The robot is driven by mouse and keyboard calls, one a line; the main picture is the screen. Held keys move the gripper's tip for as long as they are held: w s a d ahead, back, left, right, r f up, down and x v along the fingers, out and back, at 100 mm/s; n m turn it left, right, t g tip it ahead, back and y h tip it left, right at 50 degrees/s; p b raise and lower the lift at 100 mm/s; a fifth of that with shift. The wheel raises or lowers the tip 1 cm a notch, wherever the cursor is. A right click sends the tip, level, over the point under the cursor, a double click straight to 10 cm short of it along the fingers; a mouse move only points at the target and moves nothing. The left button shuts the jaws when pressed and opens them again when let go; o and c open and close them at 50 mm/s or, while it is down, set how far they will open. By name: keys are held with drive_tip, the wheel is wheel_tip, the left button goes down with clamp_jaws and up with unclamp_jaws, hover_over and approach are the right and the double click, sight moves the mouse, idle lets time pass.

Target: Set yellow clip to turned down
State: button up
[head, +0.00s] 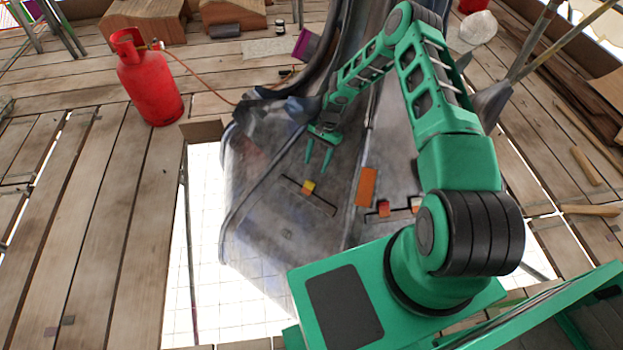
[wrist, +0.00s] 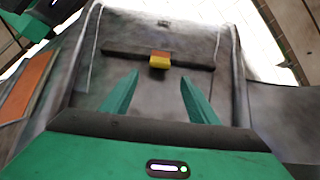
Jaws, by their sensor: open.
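The yellow clip (head: 309,186) is a small yellow block with an orange-red part, on a thin dark bar across the grey metal panel. In the wrist view the clip (wrist: 159,61) sits at the middle of the dark bar (wrist: 120,51), its orange part on the far side and its yellow face toward me. My gripper (head: 318,172) is open and empty above the panel, just beyond the clip in the head view. In the wrist view its two green fingers (wrist: 160,80) point toward the clip, one to each side, with a gap short of it.
An orange plate (head: 366,186) and a red clip (head: 383,208) on another bar lie right of the yellow clip. A red gas bottle (head: 149,80) with a hose stands on the planks at left. An opening lies left of the panel.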

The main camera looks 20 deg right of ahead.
sight(312, 179)
drive_tip(key=x, duration=0.9)
